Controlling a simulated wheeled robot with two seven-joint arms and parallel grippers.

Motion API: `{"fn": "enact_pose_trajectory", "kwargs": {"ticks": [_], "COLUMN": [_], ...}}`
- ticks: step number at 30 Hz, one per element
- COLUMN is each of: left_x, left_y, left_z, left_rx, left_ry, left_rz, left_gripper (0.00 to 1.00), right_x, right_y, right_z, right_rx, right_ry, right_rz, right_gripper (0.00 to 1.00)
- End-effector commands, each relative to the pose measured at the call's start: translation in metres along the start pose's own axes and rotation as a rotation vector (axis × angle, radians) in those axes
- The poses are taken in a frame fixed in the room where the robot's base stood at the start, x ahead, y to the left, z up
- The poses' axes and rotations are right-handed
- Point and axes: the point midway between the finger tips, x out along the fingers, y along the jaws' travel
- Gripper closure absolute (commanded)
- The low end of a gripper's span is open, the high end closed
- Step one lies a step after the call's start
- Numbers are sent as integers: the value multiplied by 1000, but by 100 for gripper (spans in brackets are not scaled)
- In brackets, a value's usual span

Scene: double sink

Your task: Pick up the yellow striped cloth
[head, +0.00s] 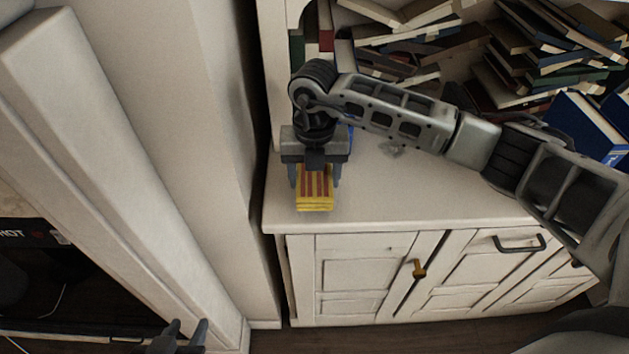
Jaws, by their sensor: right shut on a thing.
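The yellow striped cloth (314,191) is a folded yellow piece with dark red stripes. It is at the left end of the white cabinet top, close to its front edge. My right gripper (315,182) reaches it from behind, with a finger on each side, and is shut on the cloth. I cannot tell whether the cloth rests on the surface or is just above it. My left gripper (186,334) shows only in part at the bottom edge, far from the cloth; its two fingertips stand apart and nothing is seen between them.
The white cabinet (365,270) has panel doors and handles below its top. Piles of books (545,50) fill the shelf behind, and a blue book (585,125) stands at the right. A pale wall post (190,120) is close on the left.

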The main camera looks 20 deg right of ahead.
Motion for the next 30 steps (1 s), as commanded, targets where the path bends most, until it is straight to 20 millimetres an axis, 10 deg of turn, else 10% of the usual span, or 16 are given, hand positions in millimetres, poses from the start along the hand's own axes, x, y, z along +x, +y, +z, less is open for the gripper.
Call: {"fn": "enact_pose_trajectory", "kwargs": {"ticks": [9,18,30], "left_x": [3,6,4], "left_y": [0,2,3], "left_z": [4,7,4], "left_rx": [-4,-17,-26], "left_ry": [0,7,14], "left_rz": [2,7,9], "left_gripper": [64,64,64], "right_x": [-70,-96,-106], "right_y": [0,0,1], "right_z": [-54,-120,-141], "right_rx": [-6,-3,0], "right_ry": [-6,-4,0], "right_rz": [2,1,0], "right_gripper": [61,61,61]}}
